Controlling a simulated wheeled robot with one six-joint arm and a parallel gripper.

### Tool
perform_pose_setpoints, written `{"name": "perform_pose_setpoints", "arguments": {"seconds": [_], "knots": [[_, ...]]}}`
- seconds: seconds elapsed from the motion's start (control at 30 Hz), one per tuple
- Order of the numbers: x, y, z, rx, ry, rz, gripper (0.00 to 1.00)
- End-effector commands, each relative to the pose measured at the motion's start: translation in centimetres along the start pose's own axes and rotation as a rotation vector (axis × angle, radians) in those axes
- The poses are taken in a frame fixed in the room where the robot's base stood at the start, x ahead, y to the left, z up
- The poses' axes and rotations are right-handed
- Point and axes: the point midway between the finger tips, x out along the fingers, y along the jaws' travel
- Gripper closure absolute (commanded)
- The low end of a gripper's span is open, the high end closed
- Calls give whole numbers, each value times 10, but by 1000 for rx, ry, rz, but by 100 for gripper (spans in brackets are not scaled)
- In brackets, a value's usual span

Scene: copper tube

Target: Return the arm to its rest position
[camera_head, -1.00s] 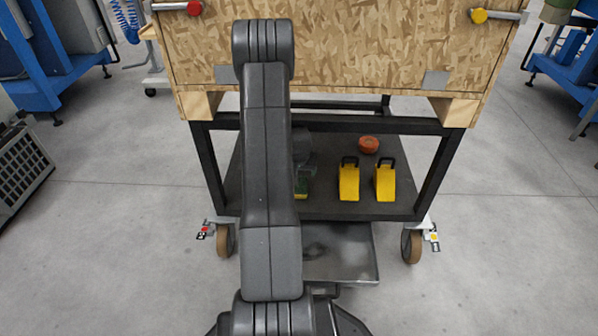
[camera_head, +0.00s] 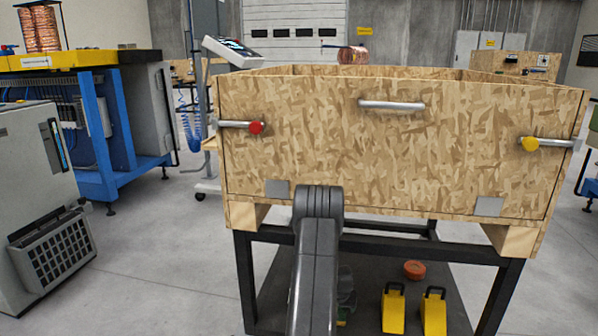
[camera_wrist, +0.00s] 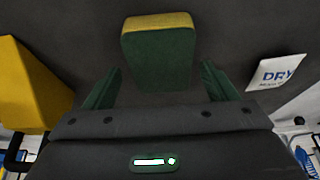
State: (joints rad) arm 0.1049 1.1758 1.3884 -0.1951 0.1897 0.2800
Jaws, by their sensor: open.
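My gripper (camera_wrist: 161,68) shows in the wrist view with its two green fingers apart. A green block with a yellow top (camera_wrist: 158,52) lies beyond and between the fingertips on a dark surface. There is dark surface between the block and each finger, and nothing is held. In the head view my dark grey arm rises from the bottom edge in front of the wooden crate (camera_head: 400,150).
The crate stands on a black-framed cart. Its lower shelf (camera_head: 368,310) holds two yellow wedges (camera_head: 393,308) (camera_head: 433,312) and an orange round item (camera_head: 414,270). In the wrist view a yellow wedge (camera_wrist: 30,85) is left and a white "DRY" packet (camera_wrist: 277,72) right.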

Motion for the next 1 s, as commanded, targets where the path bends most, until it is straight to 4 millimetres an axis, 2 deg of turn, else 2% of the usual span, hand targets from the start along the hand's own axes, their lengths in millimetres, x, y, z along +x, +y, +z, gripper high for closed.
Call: {"name": "perform_pose_setpoints", "arguments": {"seconds": [0.03,0.3,0.67,0.77,0.97,1.0], "knots": [[-13,0,-6,-1,3,0,21],[-25,0,-10,0,1,0,21],[-23,0,-9,0,0,0,21],[-15,0,-6,-1,-1,0,21],[18,0,8,0,-2,0,21],[-5,0,1,0,3,0,21]]}}
